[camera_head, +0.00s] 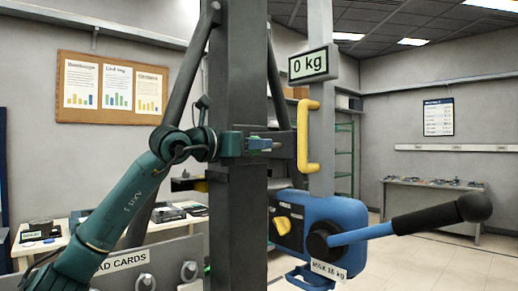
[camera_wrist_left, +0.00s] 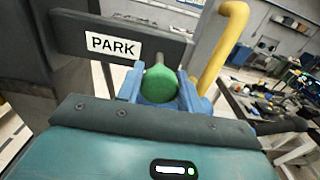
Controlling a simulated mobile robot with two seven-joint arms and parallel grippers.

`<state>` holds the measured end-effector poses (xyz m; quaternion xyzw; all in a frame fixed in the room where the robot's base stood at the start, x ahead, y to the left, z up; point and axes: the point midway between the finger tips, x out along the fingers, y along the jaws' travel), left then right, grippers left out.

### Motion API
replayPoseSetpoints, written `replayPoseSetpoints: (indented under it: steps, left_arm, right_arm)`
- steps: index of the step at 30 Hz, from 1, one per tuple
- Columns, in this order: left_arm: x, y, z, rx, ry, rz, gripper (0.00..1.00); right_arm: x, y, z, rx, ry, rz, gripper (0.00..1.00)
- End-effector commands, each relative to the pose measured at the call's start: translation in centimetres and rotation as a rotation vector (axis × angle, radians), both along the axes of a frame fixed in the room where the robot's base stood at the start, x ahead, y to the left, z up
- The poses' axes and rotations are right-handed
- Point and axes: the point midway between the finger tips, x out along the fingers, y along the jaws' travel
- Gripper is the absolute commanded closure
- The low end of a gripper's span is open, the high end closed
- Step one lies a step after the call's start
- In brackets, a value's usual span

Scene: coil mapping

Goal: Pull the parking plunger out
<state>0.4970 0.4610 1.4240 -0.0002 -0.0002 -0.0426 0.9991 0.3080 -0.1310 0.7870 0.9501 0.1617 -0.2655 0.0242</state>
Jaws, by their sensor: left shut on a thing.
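The parking plunger shows in the left wrist view as a round green knob (camera_wrist_left: 159,85) in front of a grey plate. The plate carries a white PARK label (camera_wrist_left: 113,45). My left gripper (camera_wrist_left: 160,93) is shut on the knob, with one blue finger on each side of it. In the head view my left gripper (camera_head: 263,144) reaches across the dark column to the plunger, and the knob is mostly hidden by the fingers. How far the plunger stands out cannot be told. My right gripper is not in view.
A yellow handle (camera_head: 307,138) stands just right of the gripper, on a pale post below a 0 kg display (camera_head: 313,64). A blue unit (camera_head: 345,218) with a black-gripped lever (camera_head: 440,217) sits lower right. A dark column (camera_head: 236,220) stands behind my left wrist.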

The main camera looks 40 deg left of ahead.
Motion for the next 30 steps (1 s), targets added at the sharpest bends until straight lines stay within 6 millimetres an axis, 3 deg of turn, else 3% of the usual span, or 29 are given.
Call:
replayPoseSetpoints:
  steps: [1, 2, 9, 20, 30]
  left_arm:
    - [-0.1, 0.0, -0.1, 0.001, 0.005, 0.001, 1.00]
    - [0.0, 0.0, -0.1, 0.001, 0.005, 0.001, 0.61]
    - [0.0, 0.0, -0.1, 0.001, 0.003, 0.000, 0.42]
    - [-0.9, 0.2, -0.3, 0.002, 0.002, 0.003, 0.42]
    - [-7.9, 0.8, -0.6, 0.004, 0.002, 0.006, 0.42]
  right_arm:
    - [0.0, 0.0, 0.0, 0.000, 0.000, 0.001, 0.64]
    - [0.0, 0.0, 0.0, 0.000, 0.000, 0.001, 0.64]
    - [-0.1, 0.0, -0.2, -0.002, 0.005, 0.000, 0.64]
    - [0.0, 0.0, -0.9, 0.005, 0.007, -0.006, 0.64]
    - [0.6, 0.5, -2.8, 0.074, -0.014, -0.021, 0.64]
